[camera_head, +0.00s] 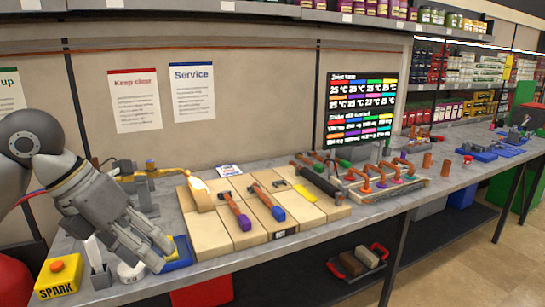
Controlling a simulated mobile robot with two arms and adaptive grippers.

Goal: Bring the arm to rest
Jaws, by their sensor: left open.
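My left arm comes in from the left edge, and my left gripper (160,255) points down and to the right over the left end of the workbench (240,256). Its grey fingers are open, with no object clearly held between them. The fingertips are close to a small blue tray (181,262) with a yellow piece on it; I cannot tell whether they touch it. The gripper partly hides this tray and a round white item (131,272) beside it. My right gripper is not in view.
A yellow box with an orange button (58,277) stands at the front left. Wooden boards (218,224) with purple- and blue-ended tools lie right of the gripper. A rack of colored pipe pieces (384,190) stands further right. A dark screen (358,107) is at the wall.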

